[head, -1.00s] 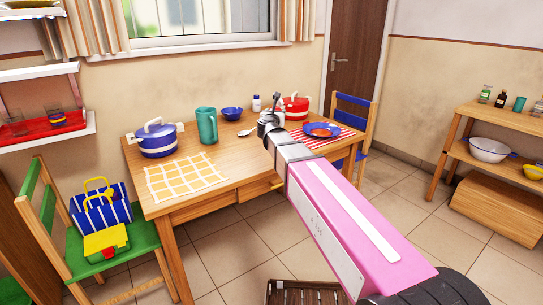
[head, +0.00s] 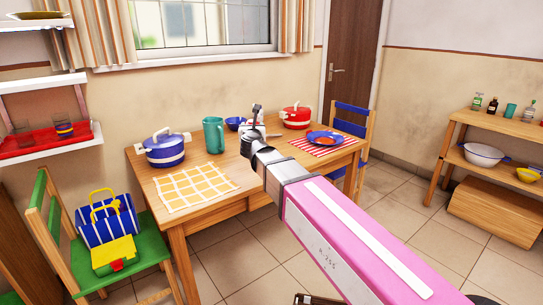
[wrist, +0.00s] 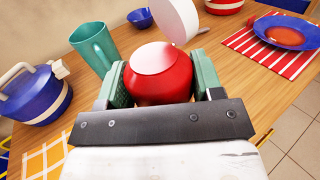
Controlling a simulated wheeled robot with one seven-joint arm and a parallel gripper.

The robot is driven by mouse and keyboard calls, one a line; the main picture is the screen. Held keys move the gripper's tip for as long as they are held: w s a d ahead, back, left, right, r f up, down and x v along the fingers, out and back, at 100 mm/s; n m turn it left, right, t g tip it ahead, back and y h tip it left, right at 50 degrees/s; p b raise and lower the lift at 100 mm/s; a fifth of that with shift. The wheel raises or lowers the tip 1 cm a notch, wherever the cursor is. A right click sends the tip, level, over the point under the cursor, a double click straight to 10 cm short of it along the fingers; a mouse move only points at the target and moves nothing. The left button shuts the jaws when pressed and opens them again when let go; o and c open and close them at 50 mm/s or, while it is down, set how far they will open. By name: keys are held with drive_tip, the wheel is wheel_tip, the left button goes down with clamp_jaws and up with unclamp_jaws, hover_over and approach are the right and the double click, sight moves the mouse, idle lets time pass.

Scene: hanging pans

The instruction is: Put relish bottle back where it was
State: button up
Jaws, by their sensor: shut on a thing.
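My gripper (wrist: 160,78) is shut on a smooth red rounded thing (wrist: 162,72), which I take to be the relish bottle; no label shows. It sits between the two green finger pads. In the head view my gripper (head: 252,136) is over the wooden table (head: 222,194), right of the teal pitcher, and its own parts hide the held thing. I cannot tell whether the bottle touches the table. A white round thing (wrist: 175,18) is just beyond the held bottle in the wrist view.
On the table are a blue-and-white pot (head: 165,150), a teal pitcher (head: 213,135), a blue bowl (head: 235,124), a red pot (head: 296,117), a blue plate (head: 325,139) on a striped mat and a yellow checked cloth (head: 195,187). A wooden shelf (head: 510,122) with bottles stands at right.

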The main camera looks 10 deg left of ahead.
drive_tip(key=shift+w+d+f, duration=0.6)
drive_tip(key=shift+w+f, duration=1.1)
drive_tip(key=shift+f, duration=0.05)
drive_tip(key=shift+w+d+f, duration=0.6)
drive_tip(key=shift+w+f, duration=1.05)
drive_tip(key=shift+f, duration=0.05)
drive_tip(key=shift+w+d+f, duration=0.6)
drive_tip(key=shift+w+f, duration=1.1)
drive_tip(key=shift+f, duration=0.05)
drive_tip(key=shift+f, duration=0.15)
drive_tip(key=o, duration=1)
drive_tip(key=shift+o, duration=0.2)
drive_tip(key=shift+r, duration=0.2)
drive_tip(key=v, duration=1.2)
